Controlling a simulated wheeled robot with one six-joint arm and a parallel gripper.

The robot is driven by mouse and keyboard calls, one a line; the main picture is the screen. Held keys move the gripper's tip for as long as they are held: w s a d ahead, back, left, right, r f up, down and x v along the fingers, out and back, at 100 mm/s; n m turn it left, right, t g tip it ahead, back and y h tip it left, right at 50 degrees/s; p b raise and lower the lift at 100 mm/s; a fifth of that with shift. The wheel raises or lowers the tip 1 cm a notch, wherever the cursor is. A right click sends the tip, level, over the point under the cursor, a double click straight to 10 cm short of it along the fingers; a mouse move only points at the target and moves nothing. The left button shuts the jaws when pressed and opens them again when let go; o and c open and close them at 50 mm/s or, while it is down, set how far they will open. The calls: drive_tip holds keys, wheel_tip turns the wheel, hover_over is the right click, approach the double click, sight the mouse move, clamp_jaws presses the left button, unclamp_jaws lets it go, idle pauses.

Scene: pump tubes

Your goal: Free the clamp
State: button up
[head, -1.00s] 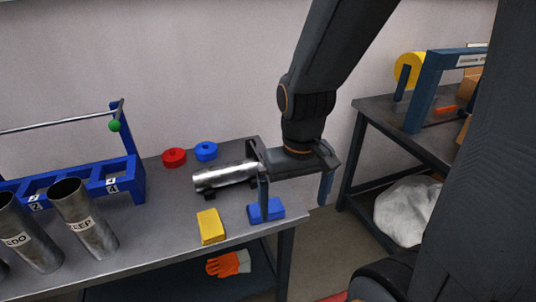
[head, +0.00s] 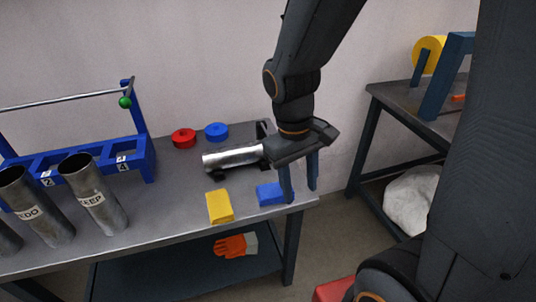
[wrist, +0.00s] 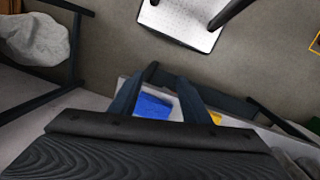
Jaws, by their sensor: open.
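A bright metal tube (head: 232,157) lies on its side in a dark holder near the right end of the bench. The holder's dark upright plate (head: 263,129) shows behind the tube. I cannot tell for sure which part is the clamp, or whether it is closed. My gripper (head: 299,192) is open and empty, with its fingers pointing down at the bench's right edge. Its body hides the tube's right end. Its near finger overlaps the blue block (head: 269,194) in the head view. In the wrist view the gripper's two fingers (wrist: 167,76) stand apart with the blue block (wrist: 153,106) visible between them.
A yellow block (head: 219,206) lies left of the blue one. Red (head: 183,138) and blue (head: 217,131) rings lie behind the tube. A blue rack (head: 138,160) and labelled upright tubes (head: 93,193) stand left. A second bench (head: 400,104) stands beyond a gap at right.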

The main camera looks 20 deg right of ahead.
drive_tip(key=w+f+n+h+b, duration=0.1)
drive_tip(key=n, duration=0.1)
drive_tip(key=w+a+f+n+h+b, duration=0.1)
drive_tip(key=w+n, duration=0.1)
drive_tip(key=shift+w+f+h, duration=0.3)
drive_tip(key=shift+f, duration=0.1)
drive_tip(key=c, duration=0.7)
drive_tip(key=w+n+h, duration=0.1)
drive_tip(key=w+a+n+h+b, duration=0.1)
drive_tip(key=w, duration=0.1)
drive_tip(key=w+f+n+h+b, duration=0.1)
drive_tip(key=w, duration=0.1)
drive_tip(key=shift+a+f+n+t, duration=0.1)
drive_tip(key=shift+a+n+t, duration=0.2)
clamp_jaws()
drive_tip(key=w+a+n+t+h+b, duration=0.2)
drive_tip(key=w+a+n+t+h, duration=0.1)
drive_tip(key=w+a+n+t, duration=0.2)
drive_tip(key=w+a, duration=0.2)
drive_tip(key=w, duration=0.2)
drive_tip(key=shift+w+a+r+h+b, duration=0.15)
drive_tip(key=shift+w+r+h+b, duration=0.1)
drive_tip(key=shift+w+h+b, duration=0.1)
